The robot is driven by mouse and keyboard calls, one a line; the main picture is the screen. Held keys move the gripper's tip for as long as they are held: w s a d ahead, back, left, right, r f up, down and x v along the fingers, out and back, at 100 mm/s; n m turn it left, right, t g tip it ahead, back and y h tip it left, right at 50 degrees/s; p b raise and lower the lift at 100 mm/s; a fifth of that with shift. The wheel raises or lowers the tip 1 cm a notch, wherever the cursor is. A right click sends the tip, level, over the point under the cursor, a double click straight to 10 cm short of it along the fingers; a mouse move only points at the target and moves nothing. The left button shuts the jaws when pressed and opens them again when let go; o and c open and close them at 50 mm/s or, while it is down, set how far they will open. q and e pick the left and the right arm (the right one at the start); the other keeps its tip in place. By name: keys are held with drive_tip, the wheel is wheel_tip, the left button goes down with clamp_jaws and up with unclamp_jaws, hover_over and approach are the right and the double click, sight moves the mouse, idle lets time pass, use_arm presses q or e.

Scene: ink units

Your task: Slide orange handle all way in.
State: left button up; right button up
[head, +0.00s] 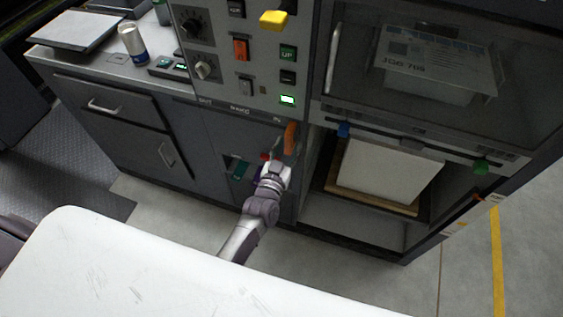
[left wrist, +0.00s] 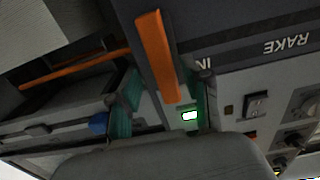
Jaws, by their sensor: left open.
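The orange handle (head: 290,138) stands on the front of the grey cabinet, at the right end of a labelled strip below the button panel. My left gripper (head: 271,157) is just in front of it and slightly to its left in the head view. In the left wrist view, which looks upside down, the orange handle (left wrist: 157,55) shows near the letters "IN". The two teal fingertips of my left gripper (left wrist: 164,95) are spread apart, with the handle's end in the gap between them in the picture. I cannot tell whether they touch it. My right gripper is not in view.
A blue knob (head: 343,130) and a green knob (head: 480,166) sit on a rail right of the handle, above an open bay with a white stack (head: 385,172). An orange bar (left wrist: 75,69) shows at left in the wrist view. A white surface (head: 130,270) fills the near foreground.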

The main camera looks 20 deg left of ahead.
use_arm(q)
drive_tip(key=s, duration=1)
drive_tip(key=s+f+m+g+h, duration=0.1)
drive_tip(key=s+f+g, duration=0.4)
drive_tip(key=f, duration=0.8)
drive_tip(key=s+f+m+g, duration=0.1)
drive_tip(key=s+f+g, duration=0.2)
drive_tip(key=s+f, duration=0.7)
drive_tip(key=s+a+f+g, duration=0.4)
drive_tip(key=s+f, duration=0.4)
drive_tip(key=s, duration=0.3)
drive_tip(key=s+a+f+g+y, duration=0.1)
drive_tip(key=s+a+f+g, duration=0.4)
drive_tip(key=s+f, duration=0.3)
drive_tip(key=s, duration=0.4)
drive_tip(key=shift+s+a+f+y, duration=0.2)
drive_tip(key=shift+s+f+y, duration=0.05)
drive_tip(key=shift+f+y, duration=0.1)
